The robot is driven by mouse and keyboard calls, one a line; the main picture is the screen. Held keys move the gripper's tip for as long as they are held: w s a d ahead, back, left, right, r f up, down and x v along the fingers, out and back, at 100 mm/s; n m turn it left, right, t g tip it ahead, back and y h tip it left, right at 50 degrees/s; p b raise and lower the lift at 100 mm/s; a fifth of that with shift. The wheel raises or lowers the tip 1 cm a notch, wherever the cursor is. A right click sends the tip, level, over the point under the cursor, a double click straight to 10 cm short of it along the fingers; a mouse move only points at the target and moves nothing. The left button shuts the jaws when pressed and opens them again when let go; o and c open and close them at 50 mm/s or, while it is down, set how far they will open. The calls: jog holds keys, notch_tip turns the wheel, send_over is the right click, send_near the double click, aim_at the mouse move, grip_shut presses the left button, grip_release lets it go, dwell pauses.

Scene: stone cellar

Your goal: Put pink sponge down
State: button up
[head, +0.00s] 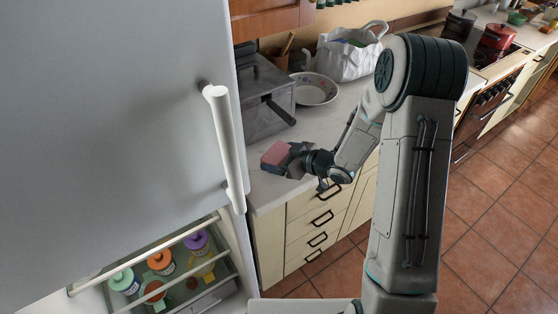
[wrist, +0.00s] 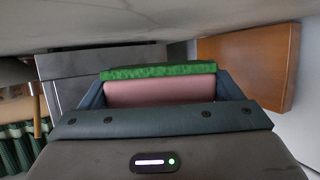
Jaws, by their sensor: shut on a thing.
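The pink sponge (head: 275,153) is held in my gripper (head: 290,158) at the front left part of the counter, next to the fridge. In the wrist view the sponge (wrist: 160,91) sits between the two fingers and has a green layer along one side. My gripper (wrist: 160,93) is shut on it. The sponge is close to the countertop (head: 264,189), but I cannot tell whether it touches it.
A grey metal box-like appliance (head: 262,106) stands just behind the sponge. A patterned bowl (head: 314,89) and a white bag (head: 347,57) are further back. The fridge door handle (head: 224,140) is close on the left. Bare counter lies around the gripper.

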notch_tip(320, 180, down, 2)
jog(key=shift+f, duration=0.1)
jog(key=shift+f+b, duration=0.55)
jog(key=shift+f, duration=0.1)
jog(key=shift+r, duration=0.1)
jog(key=o, duration=1)
jog(key=shift+o, duration=0.2)
